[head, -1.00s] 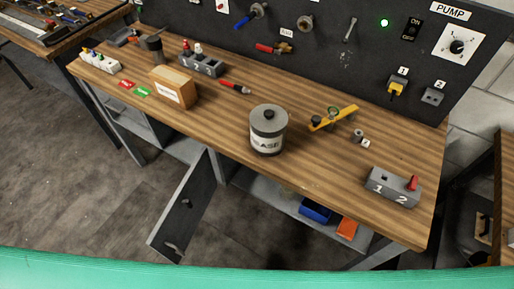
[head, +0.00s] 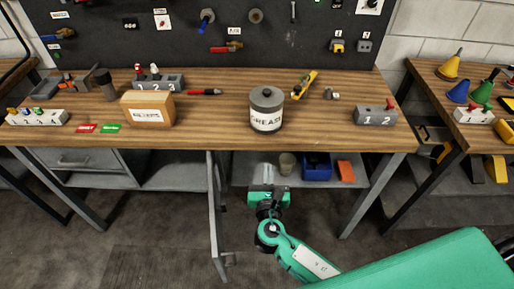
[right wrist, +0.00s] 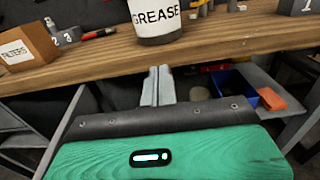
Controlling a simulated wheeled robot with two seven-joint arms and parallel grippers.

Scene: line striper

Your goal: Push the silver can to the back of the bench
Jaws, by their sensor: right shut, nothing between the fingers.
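The can (head: 267,112) is a grey metal cylinder with a grey lid and a white GREASE label. It stands upright near the front edge of the wooden bench (head: 225,135). It also shows in the right wrist view (right wrist: 157,18), with its top cut off. My right gripper (head: 268,182) is in front of the bench, below its front edge in the head view. In the right wrist view its fingers (right wrist: 158,72) are shut and empty, pointing toward the can but apart from it. My left gripper is not in view.
A FILTERS box (head: 148,109) stands left of the can. Bare wood shows behind the can, before the dark pegboard (head: 185,45). An open door (head: 215,205) hangs below.

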